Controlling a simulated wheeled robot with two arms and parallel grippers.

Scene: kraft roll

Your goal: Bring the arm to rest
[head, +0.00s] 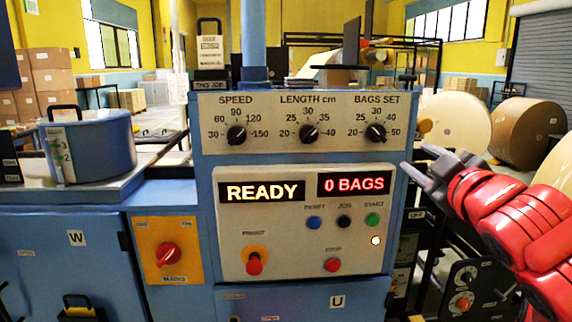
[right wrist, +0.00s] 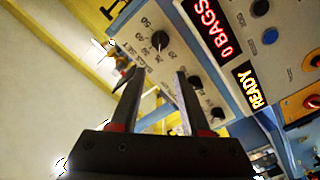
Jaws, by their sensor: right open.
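My right arm is red and comes in from the right in the head view. Its grey gripper (head: 422,172) is at the right edge of the blue machine's control panel (head: 290,185), apart from the knobs and buttons as far as I can tell. In the right wrist view the two dark fingers of the right gripper (right wrist: 158,85) stand apart with nothing between them. The bags set knob (head: 376,132) shows beyond the fingertips in the right wrist view (right wrist: 160,40). My left gripper is in neither view.
The display reads READY (head: 262,191) and 0 BAGS (head: 353,184). A red stop button (head: 332,265) and a green start button (head: 373,220) are on the panel. A blue pot (head: 88,145) stands at the left. Large paper rolls (head: 528,133) lie behind at the right.

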